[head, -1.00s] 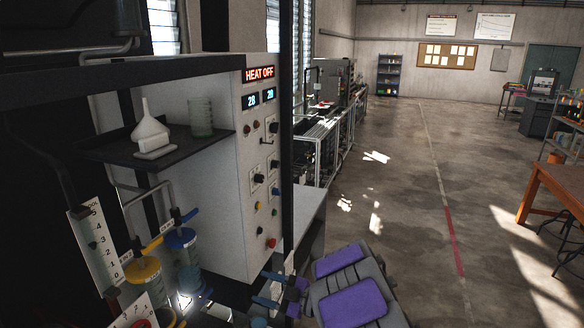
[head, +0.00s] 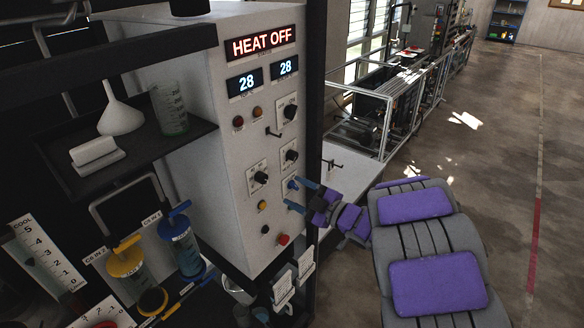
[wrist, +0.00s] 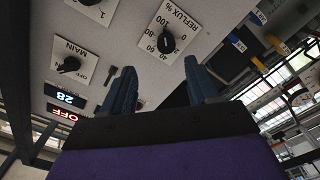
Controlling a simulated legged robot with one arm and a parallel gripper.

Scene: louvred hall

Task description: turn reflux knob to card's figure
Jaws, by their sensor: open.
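The reflux knob (wrist: 166,43) is black, on a white dial plate marked REFLUX %, upside down in the wrist view. In the head view it appears to be the left knob (head: 260,178) on the white panel (head: 225,150). I cannot read its setting surely. My gripper (head: 297,195) is open and empty, its blue fingers in front of the panel's lower right part, right of that knob. In the wrist view the fingers (wrist: 160,88) are spread below the dial, apart from the knob. White cards (head: 284,288) hang below the panel; their figures are unreadable.
The MAIN knob (wrist: 69,65) and a small lever (head: 273,133) are on the same panel. A red button (head: 283,239) is low on it. A dark shelf (head: 70,185) with a funnel (head: 120,112) juts out at left. Open floor lies at right.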

